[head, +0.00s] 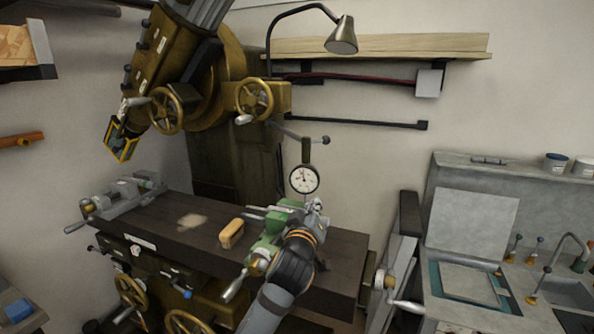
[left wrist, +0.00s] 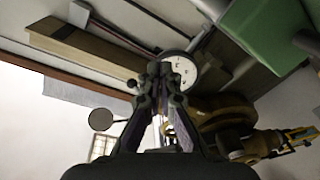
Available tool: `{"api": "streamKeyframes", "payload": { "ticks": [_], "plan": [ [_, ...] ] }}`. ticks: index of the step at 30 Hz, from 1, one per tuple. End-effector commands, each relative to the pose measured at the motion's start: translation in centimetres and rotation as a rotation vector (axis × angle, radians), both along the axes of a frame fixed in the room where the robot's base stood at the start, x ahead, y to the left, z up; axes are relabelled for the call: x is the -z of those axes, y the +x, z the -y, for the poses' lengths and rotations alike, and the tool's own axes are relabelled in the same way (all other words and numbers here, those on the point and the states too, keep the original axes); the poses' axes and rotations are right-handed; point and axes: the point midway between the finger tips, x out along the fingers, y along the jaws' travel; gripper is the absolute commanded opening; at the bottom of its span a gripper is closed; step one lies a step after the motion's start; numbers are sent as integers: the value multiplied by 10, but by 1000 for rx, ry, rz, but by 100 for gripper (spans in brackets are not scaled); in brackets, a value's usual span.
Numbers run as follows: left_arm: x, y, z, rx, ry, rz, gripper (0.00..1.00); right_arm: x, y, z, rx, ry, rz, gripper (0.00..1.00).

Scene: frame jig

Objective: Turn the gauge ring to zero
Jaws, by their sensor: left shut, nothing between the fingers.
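The round white dial gauge (head: 304,179) with a dark ring hangs upright on a thin rod above the milling table. Its face and needle are too small to read. My left gripper (head: 316,207) is just below the gauge in the head view, with my arm reaching up from the bottom. In the left wrist view the shut, empty fingers (left wrist: 160,70) point at the gauge (left wrist: 184,72) and cover its left part. I cannot tell whether the fingertips touch the ring. My right gripper is in neither view.
A green vise (head: 268,246) stands on the dark machine table (head: 180,232) close beside my left arm. A tan block (head: 231,233) lies left of it, and a grey vise (head: 125,196) stands at the far left. The heavy mill head (head: 160,65) hangs at upper left.

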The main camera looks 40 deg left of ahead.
Motion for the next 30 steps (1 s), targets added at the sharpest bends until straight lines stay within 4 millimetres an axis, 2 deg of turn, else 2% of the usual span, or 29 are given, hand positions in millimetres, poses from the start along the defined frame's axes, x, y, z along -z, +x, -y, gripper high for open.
{"api": "streamKeyframes", "payload": {
  "ticks": [1,5,11,15,22,30],
  "plan": [
    [0,0,2,-7,12,-13,0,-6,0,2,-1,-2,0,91],
    [4,0,2,-17,39,-27,0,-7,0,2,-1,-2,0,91],
    [5,6,0,-17,43,-28,0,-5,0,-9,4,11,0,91],
    [4,23,-7,-19,43,-27,0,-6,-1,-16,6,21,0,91],
    [5,52,-18,-17,41,-27,0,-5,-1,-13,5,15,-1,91],
    [5,65,-24,-17,40,-27,0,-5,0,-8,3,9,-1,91]
  ]
}}
